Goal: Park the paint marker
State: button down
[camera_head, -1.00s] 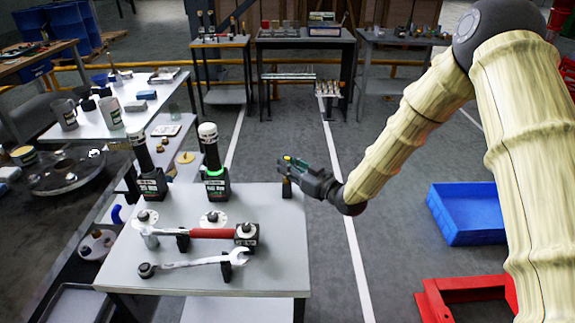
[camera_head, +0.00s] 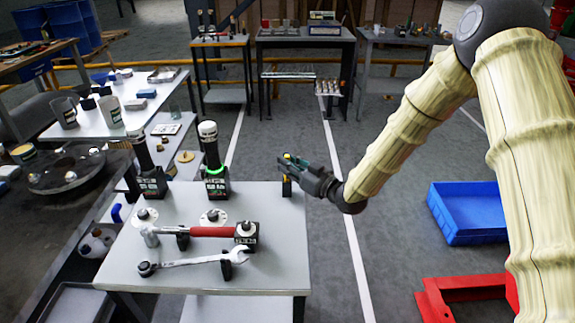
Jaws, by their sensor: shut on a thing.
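My gripper (camera_head: 289,165) is at the back right corner of the grey table, with its fingers closed around a small, slim thing that I take to be the paint marker. A bit of yellow-green marker (camera_head: 287,156) shows at the top of the fingers, and a yellow patch shows just below them. Directly under the fingers a small black holder (camera_head: 287,190) stands on the table corner. The fingers hide most of the marker. I cannot tell whether its lower end is inside the holder or just above it.
The grey table (camera_head: 200,270) also bears a red-handled torque wrench (camera_head: 212,232), a combination wrench (camera_head: 195,263) and two black upright tools (camera_head: 213,165). A blue crate (camera_head: 470,215) and a red frame (camera_head: 465,295) lie on the floor at right. The table's right-hand strip is clear.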

jog(key=shift+f+b, duration=0.65)
jog(key=shift+f, duration=0.35)
dwell(0.8)
jog(key=c, duration=1.3)
grip_release()
jog(key=shift+c, duration=0.2)
jog(key=v, duration=1.2)
jog(key=shift+r, duration=0.2)
